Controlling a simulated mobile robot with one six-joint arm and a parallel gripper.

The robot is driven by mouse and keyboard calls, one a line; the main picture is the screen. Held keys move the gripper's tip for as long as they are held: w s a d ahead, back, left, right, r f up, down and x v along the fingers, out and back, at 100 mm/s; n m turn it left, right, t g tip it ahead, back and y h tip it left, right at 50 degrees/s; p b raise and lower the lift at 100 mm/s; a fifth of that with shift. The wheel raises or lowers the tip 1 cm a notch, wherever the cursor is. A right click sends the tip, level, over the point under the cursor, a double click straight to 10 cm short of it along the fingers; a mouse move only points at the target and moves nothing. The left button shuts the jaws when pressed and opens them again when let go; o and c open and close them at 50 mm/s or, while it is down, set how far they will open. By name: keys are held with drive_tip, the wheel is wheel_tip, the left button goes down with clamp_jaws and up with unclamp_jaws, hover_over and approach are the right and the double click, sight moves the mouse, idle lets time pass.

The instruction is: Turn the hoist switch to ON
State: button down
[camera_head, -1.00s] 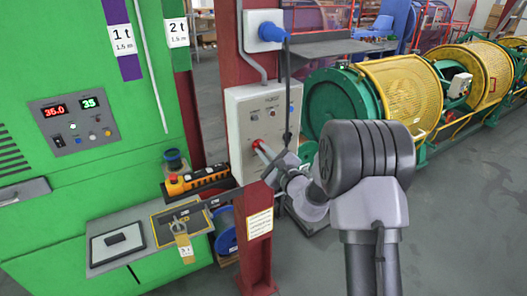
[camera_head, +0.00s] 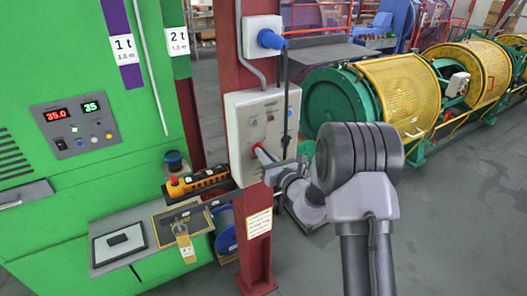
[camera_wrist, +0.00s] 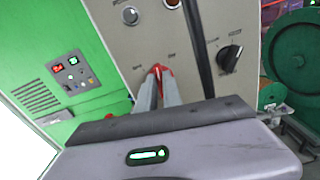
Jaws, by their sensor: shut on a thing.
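The grey switch box (camera_head: 243,117) is fixed to the dark red post. On its front, the red rotary switch (camera_wrist: 158,69) sits between two small labels in the wrist view. My gripper (camera_wrist: 158,84) is shut on this red switch, with one finger on each side of it. The head view also shows my fingers (camera_head: 260,153) reaching the lower front of the box. The fingers hide most of the red switch, and the label text is too small to read. A separate black rotary knob (camera_wrist: 229,57) is to its right.
An orange pendant control (camera_head: 197,183) lies at the left. The green cabinet (camera_head: 75,100) stands further left. Open floor lies at the right.

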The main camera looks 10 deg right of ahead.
drive_tip(key=shift+d+m+p, duration=0.15)
drive_tip(key=shift+m+p, duration=1.6)
drive_tip(key=shift+m, duration=1.95)
drive_tip(key=shift+f, duration=0.1)
drive_tip(key=c, duration=1.5)
unclamp_jaws()
drive_tip(key=b+v, duration=0.2)
drive_tip(key=v, duration=1.5)
drive_tip(key=shift+s+b, duration=0.15)
drive_tip(key=shift+b, duration=0.15)
